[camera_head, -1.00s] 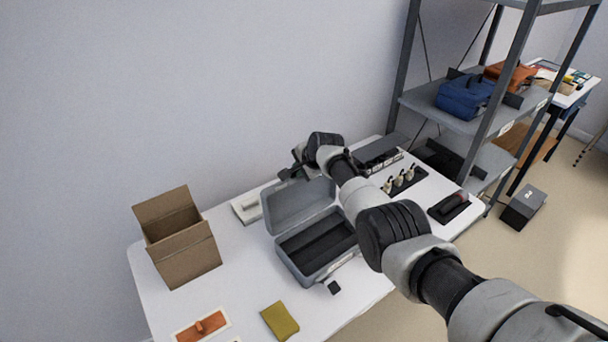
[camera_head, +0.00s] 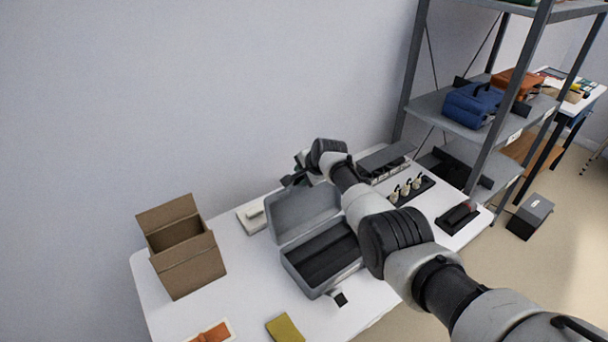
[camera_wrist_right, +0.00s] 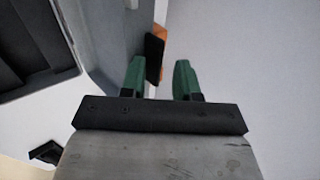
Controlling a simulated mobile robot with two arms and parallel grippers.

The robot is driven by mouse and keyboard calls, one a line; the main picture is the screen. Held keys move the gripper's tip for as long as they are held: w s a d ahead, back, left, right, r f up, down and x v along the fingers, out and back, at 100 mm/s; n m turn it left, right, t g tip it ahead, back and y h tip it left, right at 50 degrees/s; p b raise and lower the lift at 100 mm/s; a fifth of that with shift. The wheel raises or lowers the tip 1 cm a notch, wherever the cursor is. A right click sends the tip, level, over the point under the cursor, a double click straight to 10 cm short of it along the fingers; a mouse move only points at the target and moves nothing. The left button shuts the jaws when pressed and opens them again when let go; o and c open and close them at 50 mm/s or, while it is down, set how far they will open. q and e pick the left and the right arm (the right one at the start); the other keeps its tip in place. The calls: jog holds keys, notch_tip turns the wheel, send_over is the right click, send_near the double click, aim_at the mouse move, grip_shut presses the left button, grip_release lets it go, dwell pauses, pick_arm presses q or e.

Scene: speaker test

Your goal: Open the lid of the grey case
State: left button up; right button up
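The grey case (camera_head: 345,277) stands on the white table with its lid (camera_head: 298,214) raised, leaning back toward the wall. Its dark interior shows, and I see nothing lying in it. My right gripper (camera_head: 294,175) is just behind the lid's upper edge, partly hidden by its own wrist. In the right wrist view, the green fingertips of the right gripper (camera_wrist_right: 160,78) are apart with nothing held between them. The lid (camera_wrist_right: 100,30) is left of the fingers there; whether it touches them I cannot tell. My left gripper is not in view.
An open cardboard box (camera_head: 190,268) stands left of the case. A white device (camera_head: 251,217) lies behind it. Right are a black rack with several pale pieces (camera_head: 411,190) and a black holder (camera_head: 458,217). A yellow cloth (camera_head: 285,328) lies in front. A metal shelf (camera_head: 440,105) stands behind right.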

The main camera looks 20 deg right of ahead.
jog(key=shift+s+f, duration=0.15)
jog(key=shift+f, duration=0.05)
jog(key=shift+s+d+r+p, duration=0.15)
jog(key=shift+s+r+p, duration=0.1)
jog(key=shift+r+p, duration=0.35)
jog(key=p+v, duration=0.1)
jog(key=v, duration=0.8)
jog(key=shift+s+r+p, duration=0.2)
jog(key=shift+r+p, duration=0.1)
